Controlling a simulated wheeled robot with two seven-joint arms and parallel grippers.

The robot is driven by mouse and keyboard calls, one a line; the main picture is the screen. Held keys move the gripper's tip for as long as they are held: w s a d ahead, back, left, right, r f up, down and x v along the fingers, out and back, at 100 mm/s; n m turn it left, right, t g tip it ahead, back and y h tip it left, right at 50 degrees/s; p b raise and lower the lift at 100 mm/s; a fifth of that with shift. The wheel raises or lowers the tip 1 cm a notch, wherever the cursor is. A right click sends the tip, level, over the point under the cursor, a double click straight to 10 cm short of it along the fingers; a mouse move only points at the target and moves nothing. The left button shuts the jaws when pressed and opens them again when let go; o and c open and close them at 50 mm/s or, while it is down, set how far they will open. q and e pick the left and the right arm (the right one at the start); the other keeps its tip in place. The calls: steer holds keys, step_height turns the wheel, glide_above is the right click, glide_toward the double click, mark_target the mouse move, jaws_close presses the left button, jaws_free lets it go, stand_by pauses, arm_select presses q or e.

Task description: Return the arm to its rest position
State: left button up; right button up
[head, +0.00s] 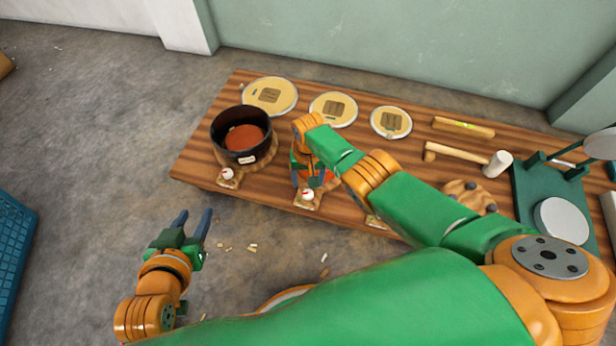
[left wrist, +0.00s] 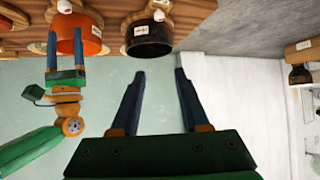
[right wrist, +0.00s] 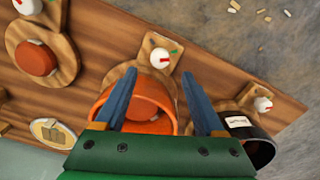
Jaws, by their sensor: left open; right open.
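My left gripper (head: 190,230) is open and empty, held over the floor in front of the table; its two fingers also show in the left wrist view (left wrist: 160,74). My right gripper (head: 312,178) is open at the orange drum shell, largely hidden by my right arm in the head view. In the right wrist view the fingers (right wrist: 163,100) lie either side of the orange drum shell (right wrist: 148,112); whether they touch it I cannot tell. The orange shell also shows in the left wrist view (left wrist: 82,36). A black drum shell (head: 243,148) stands at the table's left end.
The wooden table (head: 200,165) carries several round drumheads (head: 270,97), a level (head: 463,127), a mallet (head: 460,153) and a green stand (head: 525,190). Small boards with white-and-red knobs (head: 308,196) lie along the front edge. A blue crate (head: 15,250) stands far left.

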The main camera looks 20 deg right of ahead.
stand_by(0.3)
